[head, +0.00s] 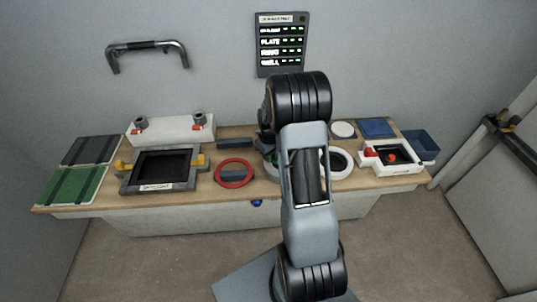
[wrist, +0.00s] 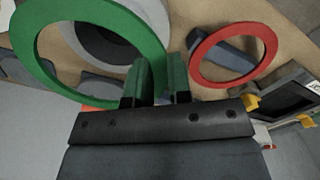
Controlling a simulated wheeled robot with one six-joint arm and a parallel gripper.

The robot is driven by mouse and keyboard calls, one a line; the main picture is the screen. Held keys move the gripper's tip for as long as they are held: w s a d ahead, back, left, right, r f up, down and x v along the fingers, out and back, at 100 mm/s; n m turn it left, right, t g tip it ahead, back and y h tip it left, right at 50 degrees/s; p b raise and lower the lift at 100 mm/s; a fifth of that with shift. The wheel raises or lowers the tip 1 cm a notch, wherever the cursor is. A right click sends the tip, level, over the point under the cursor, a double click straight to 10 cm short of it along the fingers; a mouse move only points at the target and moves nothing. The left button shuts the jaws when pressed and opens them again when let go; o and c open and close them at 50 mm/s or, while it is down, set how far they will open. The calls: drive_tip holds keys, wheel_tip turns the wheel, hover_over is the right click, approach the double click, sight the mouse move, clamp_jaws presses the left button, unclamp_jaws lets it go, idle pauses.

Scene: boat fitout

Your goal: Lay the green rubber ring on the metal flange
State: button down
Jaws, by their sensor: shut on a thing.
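The green rubber ring (wrist: 24,55) is large at the left of the wrist view, gripped at its near right edge. My gripper (wrist: 161,80) is shut on it, with the fingers either side of the rim. The metal flange, a pale grey ring with a darker middle, shows behind the green ring in the wrist view (wrist: 153,14). The ring appears to be above it, off to one side; I cannot tell the gap.
A red ring (head: 220,182) lies over a dark block left of the flange. A white ring (head: 347,161) is just right of my arm. A framed dark panel with yellow clips (head: 128,184) stands left, and a white box with red parts (head: 412,167) right.

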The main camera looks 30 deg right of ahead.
sight(270, 171)
drive_tip(key=shift+f+b, duration=2.25)
drive_tip(key=shift+f, duration=0.9)
drive_tip(key=shift+s, duration=0.1)
drive_tip(key=c, duration=1.1)
unclamp_jaws()
drive_tip(key=shift+a, duration=0.15)
drive_tip(key=shift+o, duration=0.7)
drive_tip(key=shift+f, duration=0.1)
